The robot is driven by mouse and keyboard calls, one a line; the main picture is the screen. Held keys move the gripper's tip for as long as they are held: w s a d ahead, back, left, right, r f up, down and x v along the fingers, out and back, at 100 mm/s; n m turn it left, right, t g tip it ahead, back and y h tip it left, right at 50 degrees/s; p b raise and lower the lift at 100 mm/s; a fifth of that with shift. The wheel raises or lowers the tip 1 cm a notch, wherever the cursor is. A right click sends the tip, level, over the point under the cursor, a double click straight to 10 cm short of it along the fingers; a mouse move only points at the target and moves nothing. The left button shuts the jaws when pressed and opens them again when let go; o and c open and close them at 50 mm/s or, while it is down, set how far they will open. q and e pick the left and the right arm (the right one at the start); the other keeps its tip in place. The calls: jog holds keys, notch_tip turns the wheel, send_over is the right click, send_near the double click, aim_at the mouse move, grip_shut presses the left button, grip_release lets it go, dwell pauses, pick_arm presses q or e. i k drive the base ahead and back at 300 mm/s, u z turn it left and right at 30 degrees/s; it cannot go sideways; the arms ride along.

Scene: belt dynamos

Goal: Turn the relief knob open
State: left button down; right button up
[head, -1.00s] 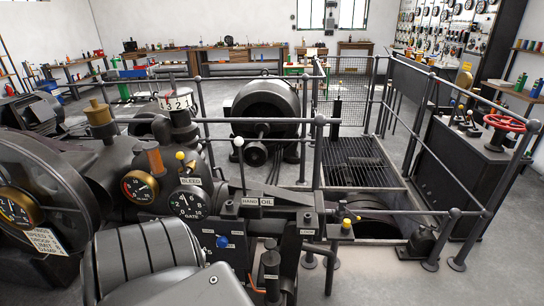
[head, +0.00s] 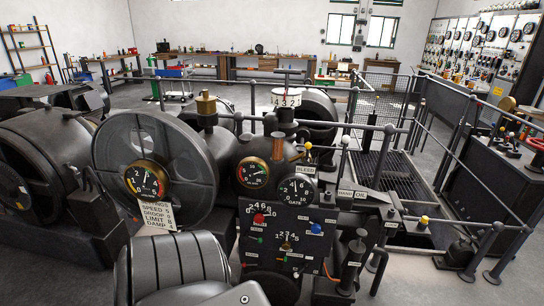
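No knob carries a relief label that I can read, so I cannot tell which one is the relief knob. The governor's dark front panel (head: 285,262) bears a red knob (head: 259,219), a blue knob (head: 316,228) and a small pointer dial (head: 286,242) between them. A yellow ball knob (head: 308,145) stands above the BLEED plate (head: 305,169). Another yellow knob (head: 423,220) sits at the right, beyond the HAND and OIL plates (head: 352,194). Neither of my grippers shows in the head view.
A large dark wheel (head: 120,140) and round gauges (head: 253,172) crowd the machine. Grey railings (head: 470,150) surround a floor grating (head: 385,175) behind and to the right. A red handwheel (head: 536,143) is at the right edge.

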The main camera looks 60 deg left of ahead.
aim_at(315, 228)
jog(key=k, duration=0.5)
jog(key=u, duration=2.35)
jog(key=i, duration=0.5)
jog(key=u, duration=0.05)
